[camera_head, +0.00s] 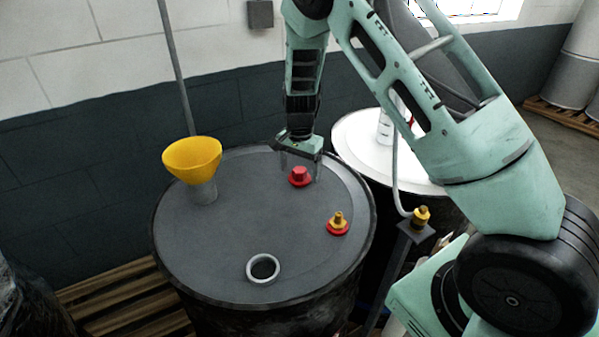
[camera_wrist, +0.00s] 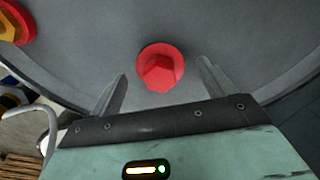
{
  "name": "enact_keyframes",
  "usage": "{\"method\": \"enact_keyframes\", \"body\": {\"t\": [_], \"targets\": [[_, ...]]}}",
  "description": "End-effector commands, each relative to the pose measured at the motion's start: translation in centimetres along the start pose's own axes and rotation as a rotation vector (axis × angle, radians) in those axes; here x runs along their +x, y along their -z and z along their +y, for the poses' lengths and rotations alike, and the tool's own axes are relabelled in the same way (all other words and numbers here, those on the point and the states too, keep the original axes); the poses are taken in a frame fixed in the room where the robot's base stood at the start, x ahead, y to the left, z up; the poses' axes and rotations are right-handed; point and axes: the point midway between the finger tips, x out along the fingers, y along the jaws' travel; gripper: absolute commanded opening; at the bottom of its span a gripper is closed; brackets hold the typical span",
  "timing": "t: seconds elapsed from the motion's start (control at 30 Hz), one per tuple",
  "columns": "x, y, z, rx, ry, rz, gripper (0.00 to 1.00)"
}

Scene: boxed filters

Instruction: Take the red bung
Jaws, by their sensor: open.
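The red bung (camera_head: 299,176) stands upright on the grey drum lid (camera_head: 240,235), toward the back right of the lid. It has a wide round flange and a faceted top. In the wrist view the red bung (camera_wrist: 160,68) lies just ahead of my gripper (camera_wrist: 162,85), centred between the two fingers. My gripper (camera_head: 299,171) points down over the bung in the head view. Its fingers are apart, with a gap on each side of the bung, and it holds nothing. I cannot tell exactly how far the fingertips are above the lid.
A yellow funnel (camera_head: 192,160) stands at the lid's left. A red and yellow fitting (camera_head: 338,224) sits at the right, and an open ringed hole (camera_head: 263,268) at the front. A white-topped drum (camera_head: 365,150) stands behind right. A wooden pallet (camera_head: 125,300) lies below.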

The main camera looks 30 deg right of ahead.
Motion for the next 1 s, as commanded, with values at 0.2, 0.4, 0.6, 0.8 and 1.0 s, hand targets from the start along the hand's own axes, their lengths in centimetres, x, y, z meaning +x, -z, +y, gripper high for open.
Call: {"method": "enact_keyframes", "body": {"t": [0.2, 0.4, 0.6, 0.8, 1.0], "targets": [[1.0, 0.0, 0.0, 0.001, 0.002, 0.000, 0.81], [1.0, 0.0, 0.0, 0.001, 0.002, 0.000, 0.62], [1.0, 0.0, 0.0, 0.001, 0.001, 0.000, 0.34], [0.9, 0.0, 0.0, 0.000, 0.002, 0.000, 0.34], [-1.3, 0.0, -0.1, -0.002, 0.005, 0.001, 0.33]]}}
